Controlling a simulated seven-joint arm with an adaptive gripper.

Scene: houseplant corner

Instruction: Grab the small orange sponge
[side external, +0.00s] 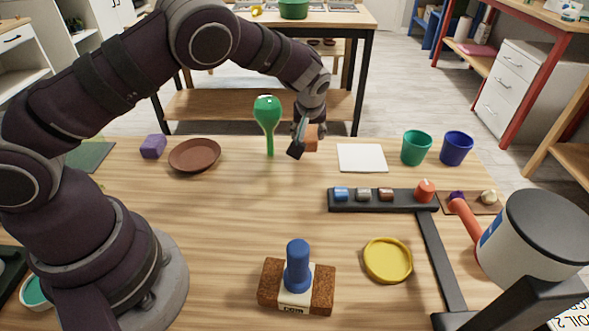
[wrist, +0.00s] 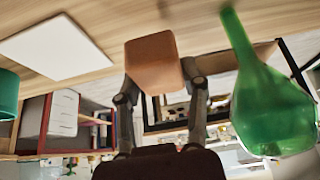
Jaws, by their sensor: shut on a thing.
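The small orange sponge (wrist: 153,62) is a block with rounded edges, held between the two fingers of my gripper (wrist: 158,75) in the wrist view. In the side view the sponge (side external: 311,138) shows at the far side of my gripper (side external: 304,140), near the far edge of the table. My gripper is shut on it. The sponge appears to be above the tabletop, but the exact gap is hard to tell. The finger nearer the side camera hides part of it.
A green bulb-shaped thing (side external: 267,115) stands upright just left of my gripper. A white square (side external: 361,158) lies to the right, then a green cup (side external: 416,148) and blue cup (side external: 456,148). A brown saucer (side external: 195,155) and purple block (side external: 153,147) are left.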

